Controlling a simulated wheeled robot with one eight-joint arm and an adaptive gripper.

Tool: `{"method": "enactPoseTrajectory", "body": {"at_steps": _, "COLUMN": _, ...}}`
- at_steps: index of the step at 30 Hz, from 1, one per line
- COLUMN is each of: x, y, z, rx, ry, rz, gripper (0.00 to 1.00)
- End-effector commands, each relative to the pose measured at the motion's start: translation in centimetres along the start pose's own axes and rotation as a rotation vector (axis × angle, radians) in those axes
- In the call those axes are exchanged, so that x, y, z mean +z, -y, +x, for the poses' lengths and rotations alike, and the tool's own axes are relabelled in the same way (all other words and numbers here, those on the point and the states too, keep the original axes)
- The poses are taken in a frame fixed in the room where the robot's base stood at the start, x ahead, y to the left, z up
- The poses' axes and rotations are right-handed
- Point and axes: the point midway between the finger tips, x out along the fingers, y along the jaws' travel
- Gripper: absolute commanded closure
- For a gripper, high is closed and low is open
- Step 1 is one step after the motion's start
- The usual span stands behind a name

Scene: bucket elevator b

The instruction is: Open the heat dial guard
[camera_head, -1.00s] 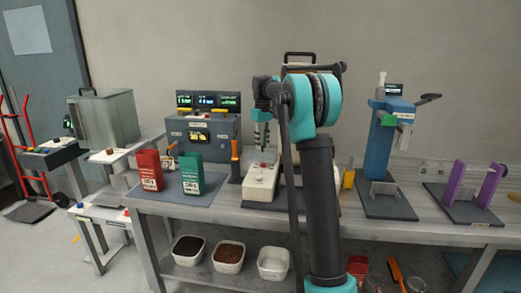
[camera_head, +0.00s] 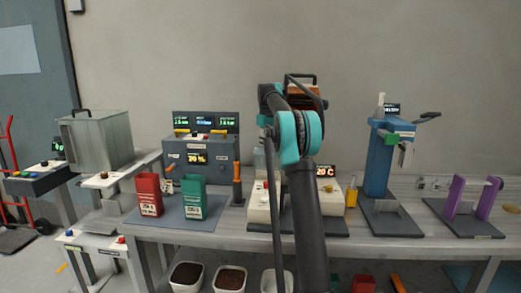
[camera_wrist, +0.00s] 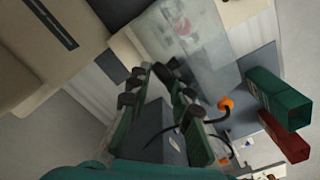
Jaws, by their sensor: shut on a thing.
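The sealer-like cream machine (camera_head: 262,207) stands on the bench, with a small display (camera_head: 325,171) reading about 20 C. A clear see-through guard (camera_wrist: 190,45) shows in the wrist view, with a red knob (camera_wrist: 174,65) blurred behind it. The guard also shows faintly in the head view (camera_head: 259,160), left of my arm, and appears raised. My gripper (camera_wrist: 160,82) has its dark green fingers at the guard's lower edge and is shut on it. The exact contact is hard to see. In the head view my arm hides the gripper and part of the machine.
A red bag (camera_head: 149,194) and a green bag (camera_head: 192,197) stand left on a mat before a grey control box (camera_head: 212,152). A yellow bottle (camera_head: 351,194) and a blue press (camera_head: 379,160) stand to the right. Bins lie below the bench.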

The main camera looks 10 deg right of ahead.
Motion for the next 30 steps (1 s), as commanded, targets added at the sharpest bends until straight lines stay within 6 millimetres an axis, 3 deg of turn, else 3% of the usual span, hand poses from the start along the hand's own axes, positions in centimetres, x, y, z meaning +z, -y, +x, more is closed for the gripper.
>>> {"method": "enactPoseTrajectory", "body": {"at_steps": 1, "x": 0.57, "y": -1.26, "z": 0.27, "rx": 0.010, "ry": 0.006, "rz": 0.010, "gripper": 1.00}}
{"method": "enactPoseTrajectory", "body": {"at_steps": 3, "x": 0.69, "y": -1.51, "z": 0.21, "rx": 0.009, "ry": 0.007, "rz": 0.010, "gripper": 1.00}}
{"method": "enactPoseTrajectory", "body": {"at_steps": 17, "x": 0.97, "y": -1.68, "z": -0.04, "rx": 0.007, "ry": 0.010, "rz": 0.010, "gripper": 1.00}}
{"method": "enactPoseTrajectory", "body": {"at_steps": 18, "x": 0.98, "y": -1.67, "z": -0.06, "rx": 0.007, "ry": 0.010, "rz": 0.010, "gripper": 0.81}}
{"method": "enactPoseTrajectory", "body": {"at_steps": 23, "x": 1.01, "y": -1.59, "z": -0.13, "rx": 0.006, "ry": 0.011, "rz": 0.010, "gripper": 0.61}}
{"method": "enactPoseTrajectory", "body": {"at_steps": 30, "x": 0.97, "y": -1.38, "z": -0.25, "rx": 0.003, "ry": 0.011, "rz": 0.008, "gripper": 0.58}}
